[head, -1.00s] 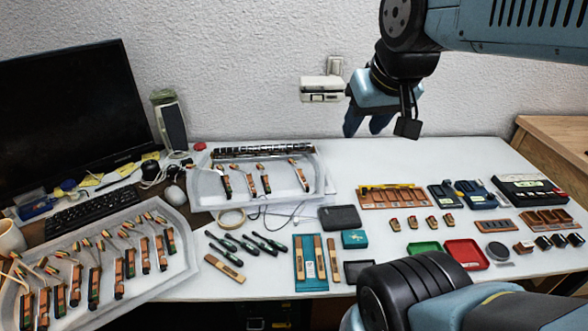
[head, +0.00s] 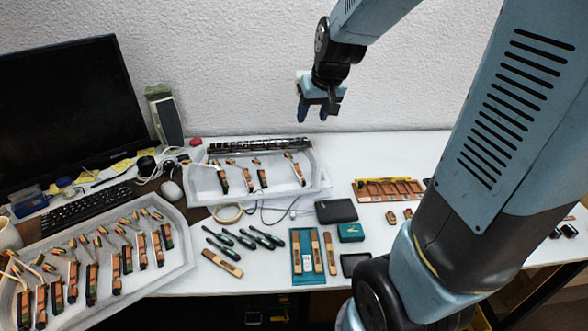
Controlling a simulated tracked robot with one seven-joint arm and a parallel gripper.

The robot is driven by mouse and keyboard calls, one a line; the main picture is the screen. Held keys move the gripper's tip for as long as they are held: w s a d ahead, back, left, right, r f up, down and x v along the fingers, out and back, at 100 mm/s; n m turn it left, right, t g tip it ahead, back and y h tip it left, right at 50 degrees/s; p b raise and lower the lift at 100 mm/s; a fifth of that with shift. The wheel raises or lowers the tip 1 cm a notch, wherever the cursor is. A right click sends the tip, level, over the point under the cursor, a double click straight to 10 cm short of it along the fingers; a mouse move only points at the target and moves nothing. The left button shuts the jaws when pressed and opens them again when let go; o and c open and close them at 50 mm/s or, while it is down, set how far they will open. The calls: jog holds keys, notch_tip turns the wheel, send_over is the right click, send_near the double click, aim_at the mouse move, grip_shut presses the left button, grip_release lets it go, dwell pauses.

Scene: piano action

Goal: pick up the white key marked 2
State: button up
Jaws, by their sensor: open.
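No number can be read on any piece, so I cannot tell which one is the white key marked 2. Long pale wooden pieces that may be keys lie on a teal tray (head: 296,277) at the front middle, with a similar wooden piece (head: 331,253) just right of it. Another wooden piece (head: 222,263) lies alone to the left, tilted on the table. My gripper (head: 315,115) is open and empty, pointing down above the back of the table, well above the surface and apart from all these pieces.
Several green-handled tools (head: 245,239) lie left of the teal tray. A dark case (head: 336,211) and a teal box (head: 350,232) stand behind it. My arm hides much of the right side.

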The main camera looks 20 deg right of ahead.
jog(key=w+f, duration=0.8)
jog(key=f, duration=0.1)
send_near(297, 169)
jog(key=shift+w+a+f+g+h, duration=0.2)
jog(key=shift+w+f, duration=0.15)
jog(key=shift+f, duration=0.25)
jog(key=shift+w+a+f+g+h, duration=0.1)
jog(key=shift+w+a+f, duration=0.2)
jog(key=shift+f, duration=0.25)
jog(key=shift+d+x, duration=0.15)
jog(key=shift+x, duration=1.15)
jog(key=shift+d+x, duration=0.1)
jog(key=shift+x, duration=1.15)
jog(key=shift+w, duration=0.15)
grip_shut()
